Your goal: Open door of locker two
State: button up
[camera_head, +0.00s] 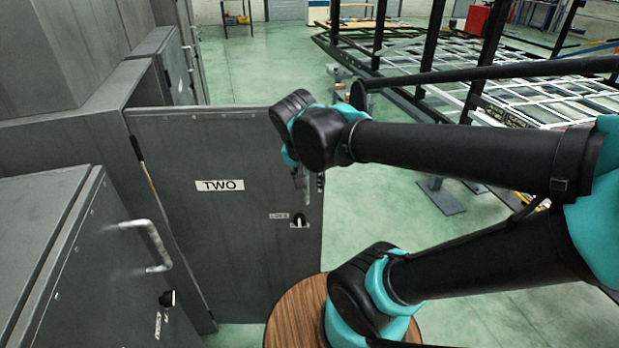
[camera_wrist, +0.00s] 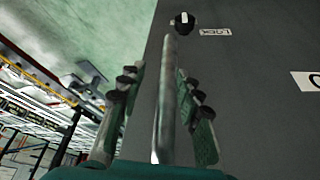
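The grey door of locker two (camera_head: 212,235), labelled "TWO", stands swung out from the locker row, its labelled face towards the head camera. Its handle is a vertical bar (camera_wrist: 165,95), seen close up in the wrist view. My gripper (camera_wrist: 160,105) is at the handle by the door's free edge, with one finger on each side of the bar. The fingers look spread, with a gap on the left side; contact on the right is unclear. A dark lock knob (camera_head: 299,220) sits below the handle, beside a small "LOCK" label. My arm hides much of the handle in the head view.
A neighbouring locker (camera_head: 100,265) with a bent handle (camera_head: 150,240) stands closed at lower left. More lockers (camera_head: 175,65) line the left behind. A trailer frame (camera_head: 510,85) on stands fills the far right. Green floor (camera_head: 265,75) is clear behind the door.

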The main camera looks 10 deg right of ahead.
jog(key=v, duration=1.2)
jog(key=shift+s, duration=0.1)
